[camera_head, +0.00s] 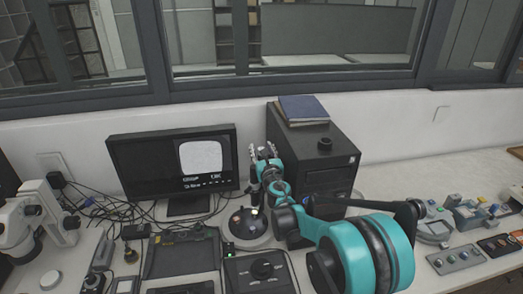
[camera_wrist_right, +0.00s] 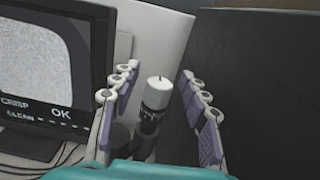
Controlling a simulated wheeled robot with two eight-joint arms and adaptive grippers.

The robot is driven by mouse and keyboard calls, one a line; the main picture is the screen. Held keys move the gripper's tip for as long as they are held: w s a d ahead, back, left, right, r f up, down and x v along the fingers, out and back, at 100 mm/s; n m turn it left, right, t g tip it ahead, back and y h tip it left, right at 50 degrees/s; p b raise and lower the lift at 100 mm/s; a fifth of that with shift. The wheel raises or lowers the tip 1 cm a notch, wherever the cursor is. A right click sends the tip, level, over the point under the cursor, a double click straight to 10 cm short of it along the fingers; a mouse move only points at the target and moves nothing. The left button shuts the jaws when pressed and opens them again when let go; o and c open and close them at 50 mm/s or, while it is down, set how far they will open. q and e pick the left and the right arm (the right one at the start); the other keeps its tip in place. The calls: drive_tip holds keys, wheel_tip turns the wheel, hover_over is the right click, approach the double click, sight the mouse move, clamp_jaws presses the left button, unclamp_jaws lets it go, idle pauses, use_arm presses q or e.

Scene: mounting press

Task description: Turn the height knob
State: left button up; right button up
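My right gripper (camera_head: 266,152) is raised between the monitor and the black computer case. In the right wrist view its two fingers (camera_wrist_right: 158,76) are spread apart. Between them shows an upright cylinder (camera_wrist_right: 157,97) with a white top and a dark lettered band. Gaps show on both sides of it, and I cannot tell how far beyond the fingertips it is. I cannot tell which part is the height knob. My left gripper is not in view.
The monitor (camera_head: 172,164) stands left of the gripper and the computer case (camera_head: 315,150) right, with a blue book (camera_head: 303,108) on top. A round-based device (camera_head: 246,226) stands below the gripper. A white microscope (camera_head: 35,215) and cables are at left, small instruments at right.

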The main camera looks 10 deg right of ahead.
drive_tip(key=shift+s, duration=0.15)
drive_tip(key=s, duration=1.1)
drive_tip(key=shift+s, duration=0.4)
drive_tip(key=shift+d, duration=0.1)
